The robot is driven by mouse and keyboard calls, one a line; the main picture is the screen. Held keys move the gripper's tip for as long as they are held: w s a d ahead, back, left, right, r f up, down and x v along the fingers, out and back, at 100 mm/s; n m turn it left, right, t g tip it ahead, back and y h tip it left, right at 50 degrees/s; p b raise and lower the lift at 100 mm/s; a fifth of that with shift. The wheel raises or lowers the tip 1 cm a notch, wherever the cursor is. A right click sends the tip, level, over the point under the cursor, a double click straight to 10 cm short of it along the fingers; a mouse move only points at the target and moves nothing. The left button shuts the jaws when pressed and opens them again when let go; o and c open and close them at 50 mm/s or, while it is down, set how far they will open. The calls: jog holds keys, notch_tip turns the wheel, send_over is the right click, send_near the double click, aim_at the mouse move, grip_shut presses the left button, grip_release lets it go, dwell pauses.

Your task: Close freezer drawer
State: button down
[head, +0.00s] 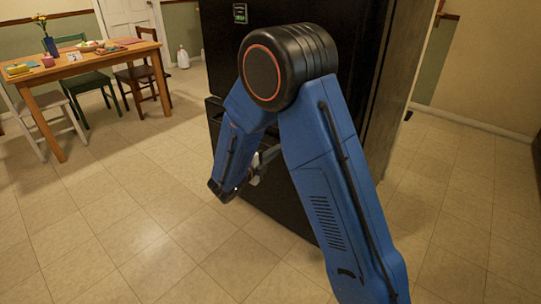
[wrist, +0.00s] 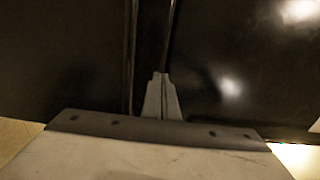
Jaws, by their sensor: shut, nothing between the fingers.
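The black fridge-freezer (head: 290,22) stands in the middle of the head view, largely hidden behind my blue arm. Its lower freezer drawer (head: 213,112) shows as a dark edge left of my arm and seems to stand out slightly from the upper part. How far it is open I cannot tell. My gripper (head: 256,172) is low in front of the drawer, partly hidden by my arm. In the wrist view my gripper (wrist: 160,77) is shut and empty, its tips at a narrow upright seam between two dark glossy panels (wrist: 235,65). Whether the tips touch is unclear.
A wooden table (head: 100,63) with small items and several chairs stands at the back left. A white jug (head: 183,57) is on the floor by the far wall. The tiled floor (head: 130,215) left of my arm is clear.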

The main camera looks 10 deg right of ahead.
jog(key=x, duration=0.8)
jog(key=shift+w+d, duration=0.1)
jog(key=shift+d, duration=0.15)
jog(key=x, duration=0.4)
jog(key=shift+w+d+r, duration=0.1)
jog(key=shift+w+d, duration=0.05)
jog(key=shift+w, duration=0.1)
